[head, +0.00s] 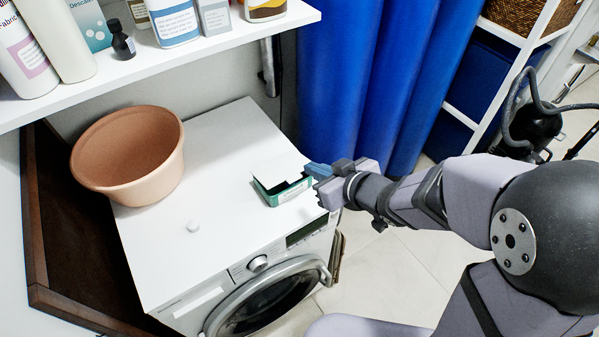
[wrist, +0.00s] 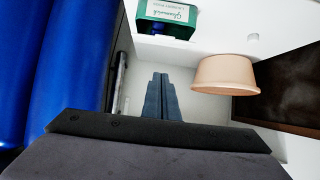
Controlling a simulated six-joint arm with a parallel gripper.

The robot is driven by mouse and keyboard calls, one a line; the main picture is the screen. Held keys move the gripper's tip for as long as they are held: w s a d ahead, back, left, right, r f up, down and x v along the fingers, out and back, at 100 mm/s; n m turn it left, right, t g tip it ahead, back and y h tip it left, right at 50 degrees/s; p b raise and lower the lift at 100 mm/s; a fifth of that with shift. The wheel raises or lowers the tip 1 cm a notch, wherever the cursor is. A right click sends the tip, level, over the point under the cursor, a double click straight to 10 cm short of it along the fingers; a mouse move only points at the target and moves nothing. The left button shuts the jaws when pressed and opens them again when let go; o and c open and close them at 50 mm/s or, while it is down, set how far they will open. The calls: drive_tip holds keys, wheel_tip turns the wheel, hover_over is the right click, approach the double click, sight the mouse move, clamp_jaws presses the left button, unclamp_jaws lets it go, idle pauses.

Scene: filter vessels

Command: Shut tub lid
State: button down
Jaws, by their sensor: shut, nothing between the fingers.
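A small green tub (head: 288,195) with a pale label stands on the right part of the white washing machine's top. A whitish panel (head: 276,165), which looks like its lid, stands raised at the tub's back side; how far it is open is hard to tell. The tub also shows at the top edge of the wrist view (wrist: 166,12), partly cut off. My gripper (head: 312,169) is just right of the tub, its blue fingers shut and empty. In the wrist view the fingers (wrist: 159,76) point ahead with nothing between them. I cannot tell whether they touch the lid.
The washing machine (head: 200,245) has clear room on its top in front and to the left. A peach basin (head: 130,155) stands at the back left, near a small white round object (head: 193,226). A shelf with bottles (head: 200,45) hangs above. Blue curtains (head: 365,80) hang behind.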

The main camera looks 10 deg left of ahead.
drive_tip(key=w+a+f+p, duration=0.2)
drive_tip(key=w+a+f, duration=0.2)
drive_tip(key=f, duration=0.4)
drive_tip(key=shift+w+a+f+p, duration=0.2)
drive_tip(key=shift+a+f+p, duration=0.1)
drive_tip(key=shift+f+p, duration=0.05)
idle(0.5)
drive_tip(key=f+b, duration=0.1)
drive_tip(key=d+f+b, duration=0.1)
drive_tip(key=f+b, duration=0.1)
drive_tip(key=s+f+b, duration=0.1)
drive_tip(key=f+b, duration=0.1)
drive_tip(key=shift+d, duration=0.15)
drive_tip(key=shift+s+d+f, duration=0.15)
drive_tip(key=shift+s, duration=0.15)
drive_tip(key=shift+f, duration=0.1)
drive_tip(key=shift+r, duration=0.2)
